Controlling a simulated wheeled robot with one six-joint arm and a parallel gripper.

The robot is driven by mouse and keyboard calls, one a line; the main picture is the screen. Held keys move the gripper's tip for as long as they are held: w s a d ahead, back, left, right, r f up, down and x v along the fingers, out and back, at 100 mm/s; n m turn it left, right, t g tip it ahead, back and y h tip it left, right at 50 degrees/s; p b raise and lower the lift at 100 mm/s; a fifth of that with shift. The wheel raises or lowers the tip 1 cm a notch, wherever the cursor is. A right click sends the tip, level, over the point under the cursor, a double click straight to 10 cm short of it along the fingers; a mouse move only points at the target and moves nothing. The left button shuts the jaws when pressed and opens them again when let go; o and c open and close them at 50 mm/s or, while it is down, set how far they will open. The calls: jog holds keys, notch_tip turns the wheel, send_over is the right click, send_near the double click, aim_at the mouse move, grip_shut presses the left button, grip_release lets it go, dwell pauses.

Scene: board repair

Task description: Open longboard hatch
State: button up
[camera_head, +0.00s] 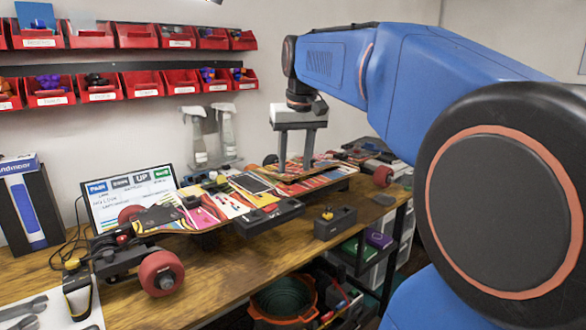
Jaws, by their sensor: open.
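The longboard (330,181) lies on the wooden workbench, with red wheels (161,273) at its left end and more at its right end. Its top carries a bright, many-coloured print. A dark rectangular panel (251,183) shows near the middle of the deck; I cannot tell whether it is the hatch.
A black clamp-like holder (270,218) stands at the board's front edge. A small dark box (335,222) is on the bench to its right. A screen (128,197) stands behind the board's left end. Red bins (143,84) line the wall. Bare bench (215,275) shows in front.

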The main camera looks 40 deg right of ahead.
jog(key=shift+s+a+f, duration=0.65)
jog(key=shift+a, duration=0.1)
jog(key=shift+a, duration=0.1)
jog(key=s+a+f+n, duration=0.1)
jog(key=s+a+f, duration=0.3)
jog(key=f, duration=0.3)
jog(key=s+a+f+n+t, duration=0.1)
jog(key=s+a+f, duration=0.4)
jog(key=f, duration=0.3)
jog(key=s+a+f+n+t, duration=0.1)
jog(key=s+a+f+n, duration=0.1)
jog(key=s+a+f, duration=0.3)
notch_tip(320, 180, down, 3)
jog(key=shift+s+a+f+y, duration=0.15)
jog(key=shift+s+y, duration=0.25)
jog(key=shift+s, duration=0.7)
jog(key=shift+r, duration=0.2)
